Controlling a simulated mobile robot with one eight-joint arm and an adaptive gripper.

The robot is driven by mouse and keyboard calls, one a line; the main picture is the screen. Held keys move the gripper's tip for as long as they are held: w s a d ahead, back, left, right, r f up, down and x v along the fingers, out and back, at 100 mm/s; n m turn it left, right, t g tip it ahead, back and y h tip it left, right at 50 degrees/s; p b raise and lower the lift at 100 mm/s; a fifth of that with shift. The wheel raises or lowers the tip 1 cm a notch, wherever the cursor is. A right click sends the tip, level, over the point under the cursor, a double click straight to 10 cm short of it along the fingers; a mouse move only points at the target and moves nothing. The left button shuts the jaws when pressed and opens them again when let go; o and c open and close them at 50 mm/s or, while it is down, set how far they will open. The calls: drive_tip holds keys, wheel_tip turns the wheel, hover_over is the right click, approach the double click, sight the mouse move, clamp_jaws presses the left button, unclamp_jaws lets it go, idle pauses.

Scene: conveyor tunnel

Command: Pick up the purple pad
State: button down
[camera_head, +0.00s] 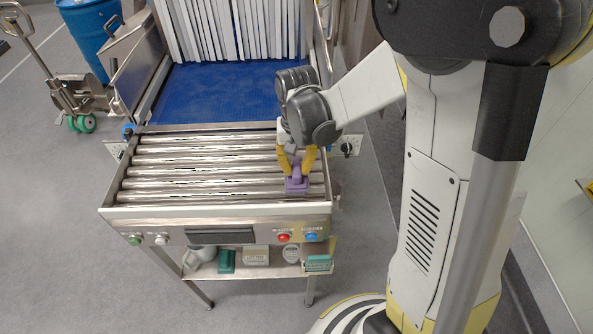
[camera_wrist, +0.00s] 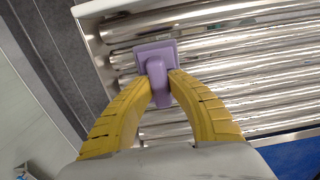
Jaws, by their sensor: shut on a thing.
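The purple pad (camera_head: 297,183) is a flat square base with a raised grip, at the right front of the metal roller conveyor (camera_head: 180,194). My gripper (camera_head: 297,162) is above it with its yellow fingers pointing down. In the wrist view, the two yellow fingers of my gripper (camera_wrist: 161,88) are shut on the upright grip of the purple pad (camera_wrist: 156,52). The pad's base lies beyond the fingertips, over the rollers (camera_wrist: 230,50). I cannot tell whether the base touches the rollers.
A shelf (camera_head: 257,271) below the rollers holds a green block (camera_head: 226,261), a grey box (camera_head: 256,256) and other items. The front panel has a red button (camera_head: 284,237) and a blue button (camera_head: 312,236). Behind are a blue belt (camera_head: 225,88) and white strip curtain (camera_head: 225,28). The left rollers are clear.

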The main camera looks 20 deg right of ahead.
sight(296, 166)
drive_tip(key=shift+r, duration=0.6)
wheel_tip(296, 166, up, 3)
drive_tip(key=shift+p, duration=0.6)
drive_tip(key=s+d+r+p, duration=0.1)
drive_tip(key=s+d+r, duration=0.2)
drive_tip(key=d+r, duration=0.3)
drive_tip(key=d, duration=0.5)
drive_tip(key=shift+s+r, duration=0.4)
drive_tip(key=c, duration=2)
unclamp_jaws()
drive_tip(key=shift+c, duration=0.7)
clamp_jaws()
